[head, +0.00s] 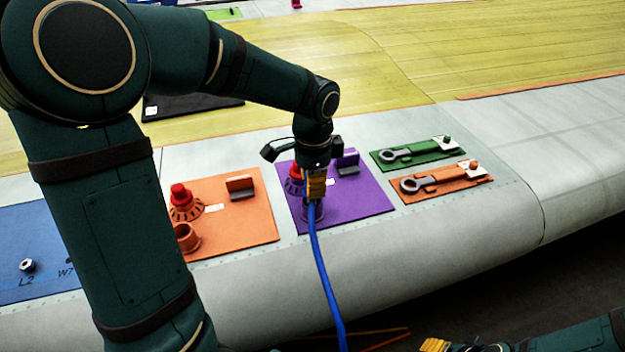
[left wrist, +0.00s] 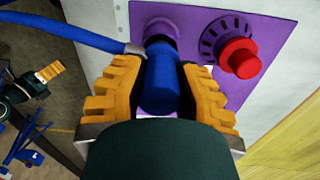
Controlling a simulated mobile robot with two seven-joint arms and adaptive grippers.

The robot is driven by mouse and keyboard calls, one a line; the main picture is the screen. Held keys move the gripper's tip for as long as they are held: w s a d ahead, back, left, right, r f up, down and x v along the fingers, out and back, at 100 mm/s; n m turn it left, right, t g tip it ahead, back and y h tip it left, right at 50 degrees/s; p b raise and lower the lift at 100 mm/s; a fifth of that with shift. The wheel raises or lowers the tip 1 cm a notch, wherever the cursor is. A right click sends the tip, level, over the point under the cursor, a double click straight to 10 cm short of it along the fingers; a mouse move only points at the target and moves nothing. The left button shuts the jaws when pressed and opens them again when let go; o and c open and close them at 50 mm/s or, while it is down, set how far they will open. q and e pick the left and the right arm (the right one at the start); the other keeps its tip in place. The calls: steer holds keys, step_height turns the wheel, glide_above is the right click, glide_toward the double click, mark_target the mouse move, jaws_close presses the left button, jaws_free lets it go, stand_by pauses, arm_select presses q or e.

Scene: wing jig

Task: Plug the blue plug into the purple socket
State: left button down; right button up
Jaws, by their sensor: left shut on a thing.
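My left gripper (head: 315,188) is shut on the blue plug (left wrist: 162,82), pointing down over the purple panel. In the left wrist view the plug sits between the orange fingers (left wrist: 160,95), its far end lined up with the purple socket (left wrist: 162,28). That end overlaps the socket's rim; I cannot tell how far inside it is. In the head view the socket is mostly hidden behind the gripper and blue cable (head: 322,265), which hangs over the wing's front edge. My right gripper (head: 434,346) is only partly visible at the bottom edge.
The purple panel (head: 365,200) also carries a red knob (left wrist: 239,58) beside the socket and an upright block (head: 348,162). An orange panel (head: 255,225) with a similar socket (head: 186,238) lies left. Green (head: 425,152) and orange (head: 445,185) latch plates lie right.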

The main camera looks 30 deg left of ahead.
arm_select(q)
steer(key=shift+f+b, duration=0.55)
steer(key=shift+f, duration=0.3)
steer(key=c, duration=0.7)
jaws_free()
steer(key=shift+c, duration=0.2)
steer(key=shift+r, duration=0.1)
step_height(320, 180, up, 12)
steer(key=shift+f, duration=0.1)
